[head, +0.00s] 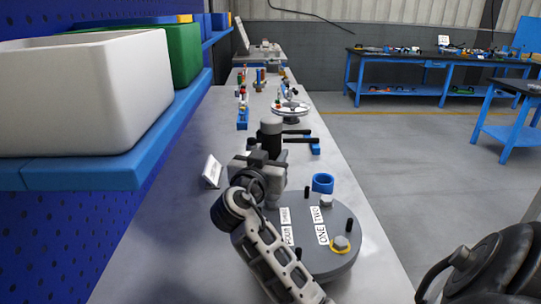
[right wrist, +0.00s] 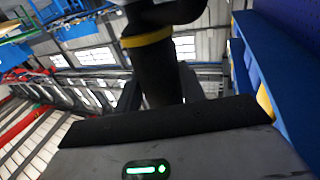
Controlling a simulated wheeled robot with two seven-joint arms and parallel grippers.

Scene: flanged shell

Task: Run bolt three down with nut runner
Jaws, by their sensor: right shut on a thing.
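The flanged shell (head: 345,262) is a round grey plate on the bench, with number labels (head: 286,226) on its face. My right gripper (head: 262,165) is shut on the dark nut runner (head: 271,132), held roughly upright over the far left of the shell, by label three. The nut runner, with its yellow band (right wrist: 147,40), also rises from the jaws in the right wrist view. Bolts three and four are hidden behind gripper and arm. My left gripper is out of view.
Dark pins (head: 348,225) stand up from the shell. A blue ring-shaped cup (head: 322,183) is at its far edge. A white sign (head: 212,171) stands left. Tools and a round stand (head: 291,108) lie farther along the bench. A shelf with a white bin (head: 90,95) overhangs the left.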

